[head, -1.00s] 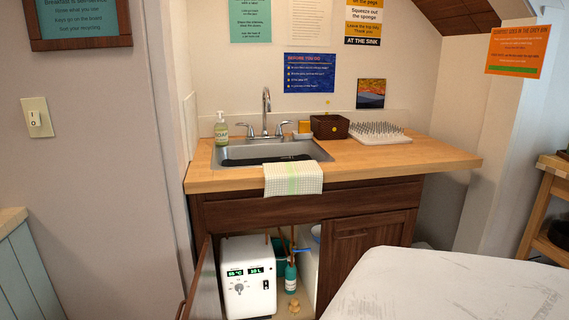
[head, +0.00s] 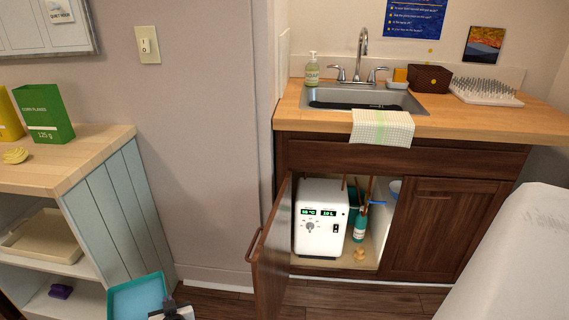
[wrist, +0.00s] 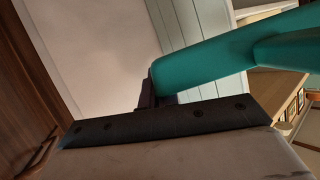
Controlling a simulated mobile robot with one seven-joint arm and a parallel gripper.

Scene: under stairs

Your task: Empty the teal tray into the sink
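The teal tray (head: 137,296) shows at the bottom left of the head view, low in front of the white shelf unit; its lower part is cut off by the frame. My gripper (head: 172,308) is at the tray's right edge. In the wrist view the tray's teal rim (wrist: 205,72) runs into my gripper (wrist: 155,97), which looks shut on it. I see nothing lying in the visible part of the tray. The steel sink (head: 350,97) is set in the wooden counter, with a dark strip inside it.
A cabinet door (head: 272,250) stands open below the sink, with a white machine (head: 321,218) inside. A towel (head: 383,128) hangs over the counter front. A soap bottle (head: 312,70) stands left of the sink. A white rounded surface (head: 515,260) fills the lower right.

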